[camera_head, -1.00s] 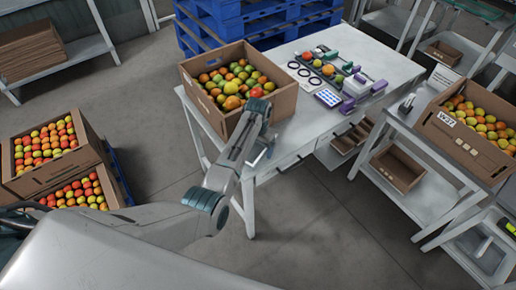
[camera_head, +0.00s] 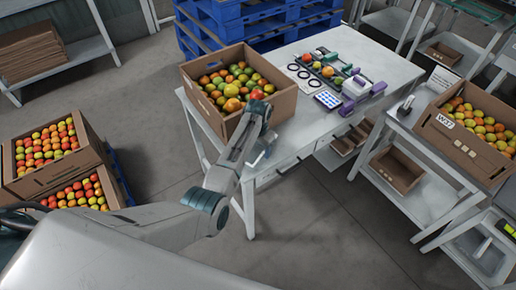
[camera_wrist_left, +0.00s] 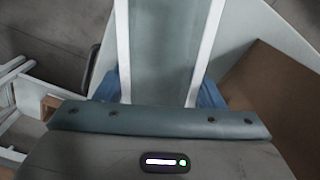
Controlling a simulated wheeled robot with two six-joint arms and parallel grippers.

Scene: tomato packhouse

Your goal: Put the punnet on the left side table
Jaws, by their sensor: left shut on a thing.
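My left gripper (camera_head: 264,147) is at the front edge of the white work table, just in front of the cardboard box of tomatoes. Its fingers are mostly hidden by my wrist in the head view. In the left wrist view, a long grey-green, see-through panel with white edges (camera_wrist_left: 160,45) runs out between blue parts on both sides. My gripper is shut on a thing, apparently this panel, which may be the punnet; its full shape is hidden. I cannot pick out the punnet in the head view. My right gripper is not in view.
The work table (camera_head: 310,130) bears a cardboard box of tomatoes (camera_head: 286,104) and several small tools. A side table with another tomato crate (camera_head: 455,150) stands right. Tomato crates (camera_head: 50,178) are stacked left. Blue pallets (camera_head: 215,25) and a rack (camera_head: 85,50) stand behind.

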